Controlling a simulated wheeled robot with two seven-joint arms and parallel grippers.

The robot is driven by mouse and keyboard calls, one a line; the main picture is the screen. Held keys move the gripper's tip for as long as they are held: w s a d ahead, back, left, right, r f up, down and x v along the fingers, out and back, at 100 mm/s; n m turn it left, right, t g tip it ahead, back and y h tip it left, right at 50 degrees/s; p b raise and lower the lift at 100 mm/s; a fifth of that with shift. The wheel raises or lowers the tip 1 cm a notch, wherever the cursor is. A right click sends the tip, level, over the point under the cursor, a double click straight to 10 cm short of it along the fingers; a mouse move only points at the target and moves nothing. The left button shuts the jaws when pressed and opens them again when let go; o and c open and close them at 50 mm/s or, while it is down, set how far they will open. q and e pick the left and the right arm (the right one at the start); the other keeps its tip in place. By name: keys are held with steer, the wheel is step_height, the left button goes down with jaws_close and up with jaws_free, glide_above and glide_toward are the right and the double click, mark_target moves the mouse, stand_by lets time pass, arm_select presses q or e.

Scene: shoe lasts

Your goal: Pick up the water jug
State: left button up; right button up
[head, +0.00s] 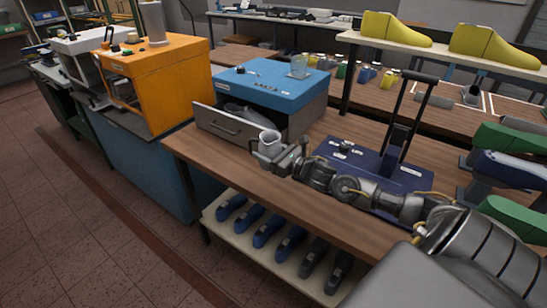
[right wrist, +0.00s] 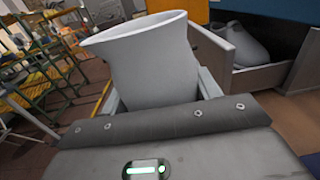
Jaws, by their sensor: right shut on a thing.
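A pale grey jug (head: 269,140) with a wide flared mouth stands between the fingers of my right gripper (head: 279,156), near the table's left end. In the right wrist view the jug (right wrist: 145,60) fills the space between the fingers, slightly tilted in the picture. My right gripper (right wrist: 158,100) is shut on it. Its lower part is hidden by the gripper, so I cannot tell whether it touches the tabletop. My left gripper is not in view.
A blue-topped box (head: 270,82) with an open drawer (head: 222,128) holding grey shoe lasts stands just behind the jug. A clear glass vessel (head: 299,66) is on it. A dark blue press (head: 372,170) stands to the right. Blue lasts (head: 268,231) lie on the lower shelf.

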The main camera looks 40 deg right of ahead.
steer(key=s+a+r+b, duration=0.1)
steer(key=a+r, duration=0.3)
steer(key=a, duration=0.5)
steer(key=shift+s+r+b, duration=0.15)
steer(key=shift+s+b, duration=0.1)
steer(key=shift+b, duration=0.45)
steer(key=shift+a, duration=0.1)
stand_by(1.2)
